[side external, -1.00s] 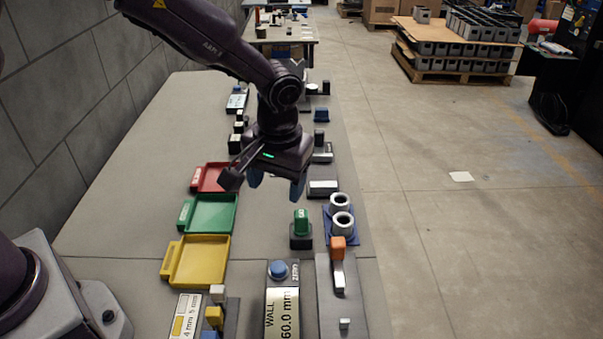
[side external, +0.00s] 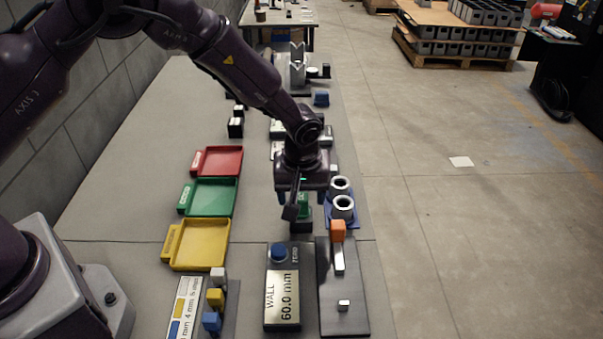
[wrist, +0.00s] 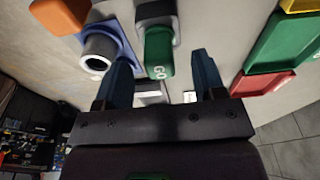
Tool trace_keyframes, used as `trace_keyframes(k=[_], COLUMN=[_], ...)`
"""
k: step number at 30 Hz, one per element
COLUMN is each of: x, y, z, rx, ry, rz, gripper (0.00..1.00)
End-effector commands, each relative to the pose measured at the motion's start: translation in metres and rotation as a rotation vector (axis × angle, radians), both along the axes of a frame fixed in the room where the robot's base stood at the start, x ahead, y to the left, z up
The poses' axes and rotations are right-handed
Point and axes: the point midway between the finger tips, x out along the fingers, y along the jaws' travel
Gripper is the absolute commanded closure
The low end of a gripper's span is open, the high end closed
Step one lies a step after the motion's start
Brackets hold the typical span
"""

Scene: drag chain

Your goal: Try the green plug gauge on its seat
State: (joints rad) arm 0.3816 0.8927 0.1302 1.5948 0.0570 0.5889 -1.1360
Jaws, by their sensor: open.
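The green plug gauge (side external: 304,211), marked GO in the wrist view (wrist: 158,52), stands upright at a dark block (side external: 300,226), which seems to be its seat. The block shows at the top of the wrist view (wrist: 155,12). My gripper (side external: 303,197) is open and empty, just above and around the gauge's top. In the wrist view the gauge's near end lies between and beyond my fingertips (wrist: 162,68); I see no contact. In the side view my wrist and fingers hide part of the gauge.
Two grey rings (side external: 342,206) stand on a blue plate close right. An orange block (side external: 337,230) sits on a dark rail fixture in front. A display reading 60.0 mm (side external: 283,297) is nearer. Red, green (side external: 208,197) and yellow trays lie left, with clear table between.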

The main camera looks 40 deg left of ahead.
Motion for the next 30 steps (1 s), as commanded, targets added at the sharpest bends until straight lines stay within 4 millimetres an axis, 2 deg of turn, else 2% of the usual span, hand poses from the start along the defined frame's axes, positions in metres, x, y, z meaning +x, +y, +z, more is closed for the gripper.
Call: trace_keyframes(k=[3,7,18,25,30], x=[0.002,0.003,0.003,0.003,0.004], y=[0.002,0.004,0.004,0.004,0.004], z=[-0.017,-0.027,-0.032,-0.031,-0.03], rx=[0.001,0.001,0.0,0.0,0.0], ry=[0.001,0.001,0.0,0.0,-0.001], rz=[0.001,0.001,-0.001,-0.001,-0.001], gripper=[0.36,0.36,0.36,0.89,0.92])
